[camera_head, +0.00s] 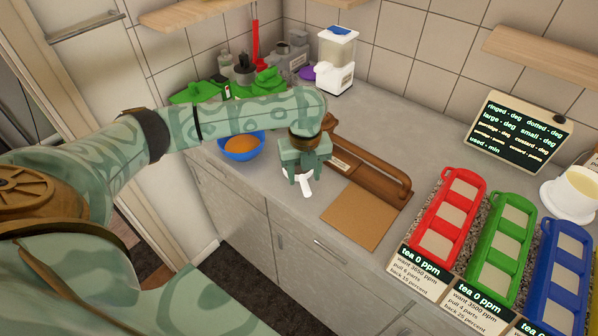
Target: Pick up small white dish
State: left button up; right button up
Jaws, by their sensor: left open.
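A small white dish (306,190) sits on the grey counter near its front edge. Part of it shows below my left gripper, with a short white handle-like piece pointing toward the front. My left gripper (303,174) points down over the dish with its fingers apart, one on each side of it. The gripper hides much of the dish, and I cannot tell whether the fingers touch it. My right gripper is not in view.
A blue bowl with orange contents (241,147) stands left of the gripper. A brown board with a rail (365,210) lies close on the right. Red (447,216), green and blue racks stand further right. A white dispenser (335,62) stands behind.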

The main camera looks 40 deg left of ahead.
aim_at(304, 182)
pick_arm(q)
notch_tip(304, 182, down, 4)
jog(key=shift+r+b, duration=0.25)
jog(key=shift+b, duration=0.25)
jog(key=shift+r, duration=0.1)
jog(key=shift+c, duration=0.6)
grip_shut()
jog(key=shift+r, duration=0.15)
